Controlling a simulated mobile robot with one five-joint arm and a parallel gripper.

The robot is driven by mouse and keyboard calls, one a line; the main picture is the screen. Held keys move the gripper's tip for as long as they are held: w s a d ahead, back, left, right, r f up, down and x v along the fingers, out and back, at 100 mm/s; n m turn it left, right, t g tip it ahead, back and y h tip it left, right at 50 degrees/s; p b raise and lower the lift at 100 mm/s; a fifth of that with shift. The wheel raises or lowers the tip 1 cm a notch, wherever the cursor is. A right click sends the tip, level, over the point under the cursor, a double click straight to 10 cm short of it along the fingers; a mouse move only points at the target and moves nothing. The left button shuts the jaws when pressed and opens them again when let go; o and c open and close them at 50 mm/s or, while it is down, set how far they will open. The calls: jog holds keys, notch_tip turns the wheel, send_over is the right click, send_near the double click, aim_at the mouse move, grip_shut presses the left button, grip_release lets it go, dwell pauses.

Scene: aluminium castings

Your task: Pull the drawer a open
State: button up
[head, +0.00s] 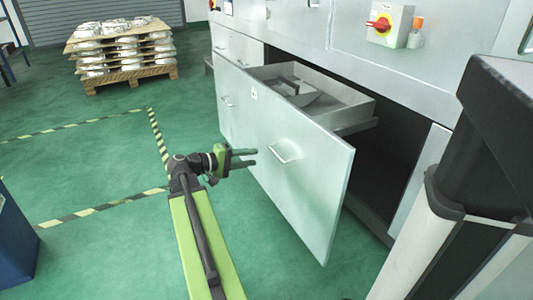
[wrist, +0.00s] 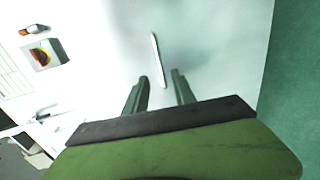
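The drawer a (head: 300,195) has a pale metal front with a small label near its upper left. It stands out from the cabinet, and its inner tray (head: 345,107) shows with grey parts inside. Its bar handle (head: 284,153) is on the front; in the wrist view the handle (wrist: 157,58) lies ahead of the fingertips, its near end appearing between them. My gripper (head: 256,157) is in front of the drawer, just left of the handle, and looks apart from it. In the wrist view my gripper (wrist: 160,77) has its fingers spread with nothing held.
The cabinet (head: 400,70) carries a red and yellow switch (head: 382,25) above the drawer. Other closed drawers (head: 227,100) are at left. A pallet of castings (head: 122,50) stands far back. A blue box (head: 15,235) is at lower left. Green floor left of the drawer is clear.

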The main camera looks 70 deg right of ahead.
jog(key=v, duration=0.6)
jog(key=shift+p, duration=0.4)
jog(key=w+a+r+n+t+h+p, duration=0.2)
jog(key=w+a+r+n+t+p, duration=0.15)
jog(key=w+a, duration=0.8)
jog(key=w+a+f+n+t+y+p, duration=0.2)
jog(key=w+a+f+t+p, duration=0.15)
jog(key=w+a, duration=0.65)
jog(key=w+a+f+n+t+y+p, duration=0.1)
jog(key=a+f+y, duration=0.25)
jog(key=a, duration=0.75)
jog(key=w+a+f+n+t+y, duration=0.1)
jog(key=w+a+f+y, duration=0.2)
jog(key=a, duration=0.8)
jog(key=a+f+n+t+y+p, duration=0.1)
jog(key=a+f+t+y, duration=0.3)
jog(key=a, duration=0.7)
notch_tip(320, 180, up, 39)
jog(key=g+p, duration=0.2)
jog(key=p, duration=3.6)
jog(key=shift+f+y, duration=0.2)
jog(key=shift+y, duration=0.25)
